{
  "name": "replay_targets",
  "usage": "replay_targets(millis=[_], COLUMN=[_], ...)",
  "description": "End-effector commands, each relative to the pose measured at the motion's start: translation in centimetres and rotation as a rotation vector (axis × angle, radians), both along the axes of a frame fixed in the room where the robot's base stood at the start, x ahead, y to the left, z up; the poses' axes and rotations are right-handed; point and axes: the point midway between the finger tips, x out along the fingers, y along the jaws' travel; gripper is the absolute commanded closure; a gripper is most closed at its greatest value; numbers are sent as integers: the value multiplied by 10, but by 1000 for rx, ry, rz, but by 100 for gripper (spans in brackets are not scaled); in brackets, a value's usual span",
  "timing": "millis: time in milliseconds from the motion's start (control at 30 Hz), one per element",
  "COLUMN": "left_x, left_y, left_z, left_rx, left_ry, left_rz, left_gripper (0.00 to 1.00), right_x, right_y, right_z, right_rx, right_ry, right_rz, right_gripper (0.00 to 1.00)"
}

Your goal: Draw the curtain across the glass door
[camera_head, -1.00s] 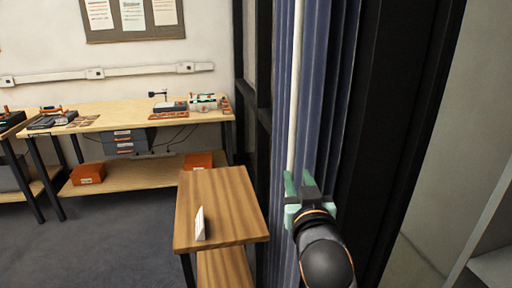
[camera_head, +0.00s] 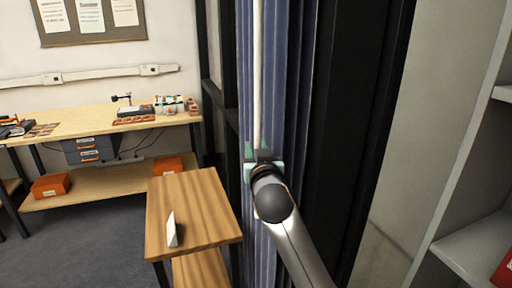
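A dark blue curtain (camera_head: 277,75) hangs in narrow, bunched folds beside a black frame. A thin white wand (camera_head: 258,85) hangs down the front of its left part. My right gripper (camera_head: 259,153), with green fingers, is at the lower visible part of the wand, in front of the curtain. The wand runs down to between the fingertips. My wrist hides the rest of the fingers, so I cannot tell whether they are closed on it. Black upright framing (camera_head: 211,60) stands left of the curtain. My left gripper is not in view.
A small wooden table (camera_head: 190,200) with a white folded card (camera_head: 172,230) stands close to the left of the curtain. A workbench (camera_head: 85,122) with tools runs along the back wall. Grey shelving (camera_head: 470,250) is at the right.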

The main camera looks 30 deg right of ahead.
Motion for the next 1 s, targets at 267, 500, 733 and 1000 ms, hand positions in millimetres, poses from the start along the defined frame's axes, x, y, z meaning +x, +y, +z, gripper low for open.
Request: replay_targets(millis=[267,500,733,1000], left_x=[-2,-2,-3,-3], left_y=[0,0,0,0], left_z=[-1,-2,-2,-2], left_rx=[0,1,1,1], left_ry=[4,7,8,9], left_rz=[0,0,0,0], left_gripper=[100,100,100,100], right_x=[3,3,3,3], right_y=[-2,-2,-1,-1], right_z=[0,0,0,0], right_rx=[1,0,0,0], right_ry=[0,0,0,1], right_rz=[0,0,0,0], right_gripper=[65,84,100,100])
